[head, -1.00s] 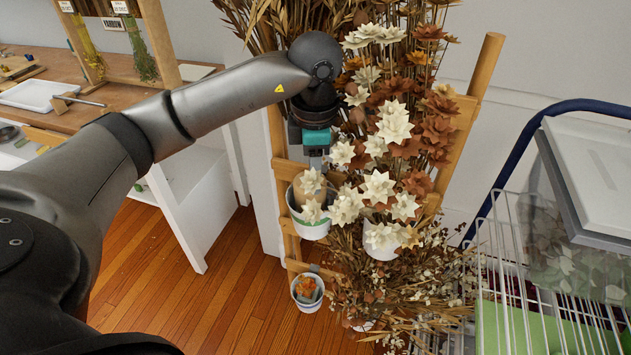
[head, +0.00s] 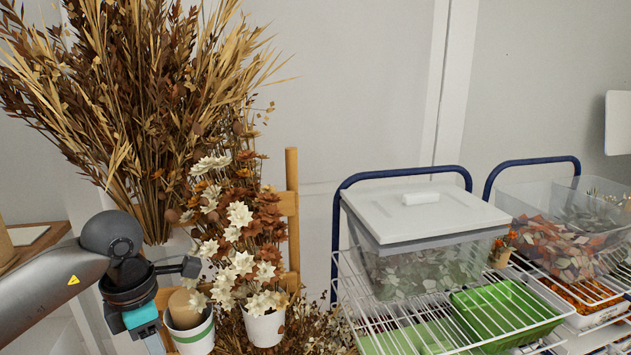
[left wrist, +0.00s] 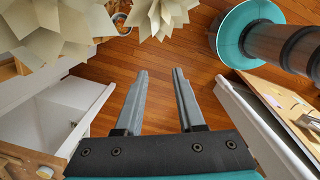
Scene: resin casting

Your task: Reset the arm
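My left arm comes in from the lower left of the head view, its wrist with a teal band (head: 140,316) beside a wooden stand of dried flowers (head: 240,235). In the left wrist view my left gripper (left wrist: 160,72) has its two grey fingers apart with nothing between them. Wooden floor shows beneath the fingers. Cream flowers (left wrist: 160,14) hang close by at the top of that view. In the head view the fingertips are out of the picture. My right gripper is not in either view.
A wire rack cart holds a lidded clear bin (head: 420,245), a green tray (head: 505,312) and an open bin of coloured pieces (head: 560,235) at the right. White pots (head: 191,330) sit on the flower stand. Furniture panels (left wrist: 85,130) flank the gripper.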

